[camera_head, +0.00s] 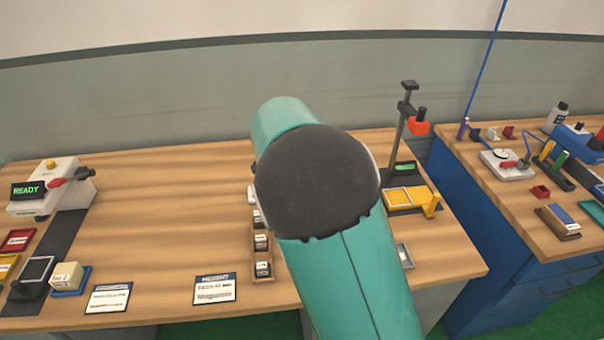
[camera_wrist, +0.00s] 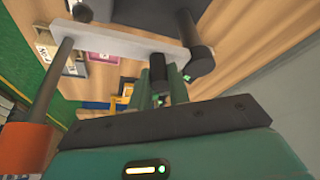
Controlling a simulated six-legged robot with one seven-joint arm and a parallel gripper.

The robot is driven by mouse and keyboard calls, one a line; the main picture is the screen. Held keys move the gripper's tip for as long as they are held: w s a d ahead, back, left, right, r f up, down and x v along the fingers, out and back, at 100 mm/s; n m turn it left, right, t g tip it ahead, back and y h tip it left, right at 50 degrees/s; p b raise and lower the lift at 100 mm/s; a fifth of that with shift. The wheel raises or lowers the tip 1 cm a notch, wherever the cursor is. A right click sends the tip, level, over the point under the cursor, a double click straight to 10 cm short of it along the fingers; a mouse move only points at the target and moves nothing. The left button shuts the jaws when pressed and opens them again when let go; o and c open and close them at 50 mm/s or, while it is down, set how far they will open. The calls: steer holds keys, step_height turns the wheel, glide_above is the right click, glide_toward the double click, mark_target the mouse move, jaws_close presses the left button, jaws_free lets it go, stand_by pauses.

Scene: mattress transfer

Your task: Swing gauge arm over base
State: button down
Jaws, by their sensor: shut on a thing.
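In the wrist view, my gripper (camera_wrist: 161,92) is at the centre, its narrow dark-green fingers close together. They are shut on a short dark part at the underside of a pale grey bar, the gauge arm (camera_wrist: 110,44). A grey rod with an orange cylinder (camera_wrist: 24,150) hangs at the bar's left end. A black cylinder (camera_wrist: 192,50) stands at its right end. A dark block (camera_wrist: 130,8) lies beyond the bar; I cannot tell surely whether it is the base. In the head view, my teal arm hides my gripper and the gauge arm.
In the head view, a post stand (camera_head: 398,130) with a red-orange block and a yellow fixture (camera_head: 408,198) stand right of my arm. A machine reading READY (camera_head: 60,185) is at left. The wooden table (camera_head: 165,200) is clear at left centre. A blue bench (camera_head: 490,230) stands right.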

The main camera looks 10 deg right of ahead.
steer(key=shift+a, duration=0.1)
steer(key=c, duration=1.3)
jaws_free()
steer(key=v, duration=1.3)
steer(key=shift+a+r, duration=0.1)
steer(key=shift+r, duration=0.3)
